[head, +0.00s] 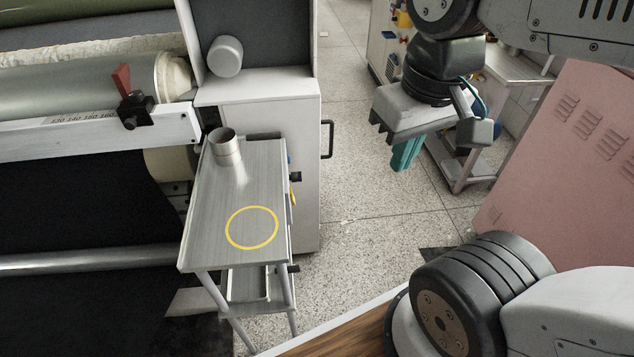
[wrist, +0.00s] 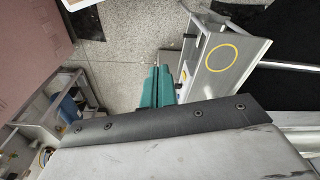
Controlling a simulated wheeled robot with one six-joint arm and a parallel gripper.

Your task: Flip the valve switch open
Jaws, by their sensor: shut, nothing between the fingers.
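A red lever (head: 122,79) stands roughly upright, slightly tilted, on a black clamp-like body (head: 136,108) at the roller machine's edge, upper left of the head view. It looks like the valve switch, but I cannot tell for sure. It does not show in the wrist view. My gripper (head: 404,156) has teal fingers and hangs over open floor at the upper right, well to the right of the lever and apart from everything. Its fingers also show in the wrist view (wrist: 157,86), shut together and empty.
A grey metal stand (head: 205,235) with a yellow ring and a metal cup (head: 224,146) sits below the lever. It also shows in the wrist view (wrist: 245,75). A white cabinet (head: 290,110) with a black handle stands behind. Speckled floor lies open between cabinet and pink panel (head: 580,150).

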